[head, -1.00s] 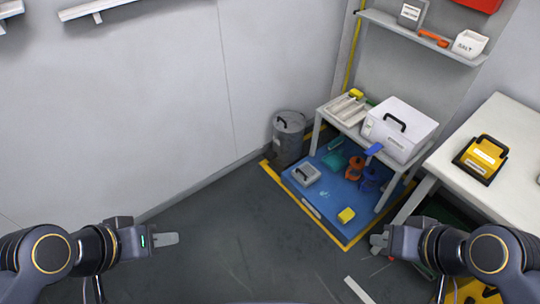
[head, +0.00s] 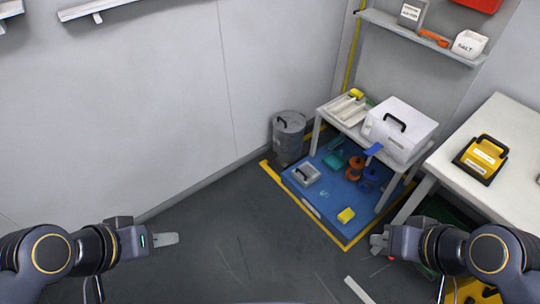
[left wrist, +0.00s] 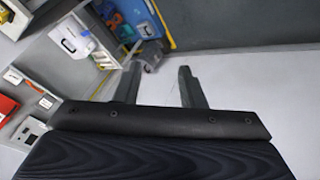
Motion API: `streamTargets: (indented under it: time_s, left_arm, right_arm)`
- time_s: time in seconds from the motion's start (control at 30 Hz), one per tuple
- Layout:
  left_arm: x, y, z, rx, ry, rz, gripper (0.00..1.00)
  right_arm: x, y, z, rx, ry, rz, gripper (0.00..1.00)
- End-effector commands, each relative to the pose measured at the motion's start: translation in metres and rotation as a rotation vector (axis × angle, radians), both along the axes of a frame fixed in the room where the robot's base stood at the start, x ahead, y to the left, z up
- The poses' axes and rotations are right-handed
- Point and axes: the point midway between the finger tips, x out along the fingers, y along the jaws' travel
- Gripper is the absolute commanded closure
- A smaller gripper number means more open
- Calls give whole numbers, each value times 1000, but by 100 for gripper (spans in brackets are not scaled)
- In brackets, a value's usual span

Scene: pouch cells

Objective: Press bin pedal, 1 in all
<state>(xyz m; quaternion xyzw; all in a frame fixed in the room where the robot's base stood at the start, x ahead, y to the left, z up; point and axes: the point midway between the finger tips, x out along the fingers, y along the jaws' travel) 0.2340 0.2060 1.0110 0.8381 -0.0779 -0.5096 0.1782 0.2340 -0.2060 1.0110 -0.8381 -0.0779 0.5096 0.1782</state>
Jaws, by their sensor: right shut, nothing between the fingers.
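A grey cylindrical bin (head: 289,138) with a black handle on its lid stands on the floor against the wall, left of the low white bench. Its lid looks closed. I cannot make out its pedal clearly. A small grey shape that looks like the bin (left wrist: 151,58) shows beyond the fingers in the left wrist view. My left gripper (head: 166,239) is at the lower left, well away from the bin; its two fingers (left wrist: 160,88) are apart with nothing between them. My right gripper (head: 379,242) is at the lower right, shut and empty, also away from the bin.
A blue mat (head: 325,205) with yellow edging lies right of the bin, under the white bench (head: 345,123), with several items on it. A white table (head: 505,125) stands at the right. The dark floor (head: 225,225) before the bin is mostly clear.

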Motion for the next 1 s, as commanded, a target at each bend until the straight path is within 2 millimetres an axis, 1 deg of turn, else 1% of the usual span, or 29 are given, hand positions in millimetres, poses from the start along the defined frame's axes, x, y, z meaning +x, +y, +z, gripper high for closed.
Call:
streamTargets:
  time_s: [0.13,0.17,0.43,1.0]
  left_arm:
    - [0,0,0,0,0,0,64]
    - [0,0,0,0,0,0,65]
    - [0,0,0,0,0,0,100]
    - [0,0,0,0,0,0,100]
  right_arm:
    - [0,0,0,0,0,0,100]
    - [0,0,0,0,0,0,100]
    - [0,0,0,0,0,0,100]
    - [0,0,0,0,0,0,100]
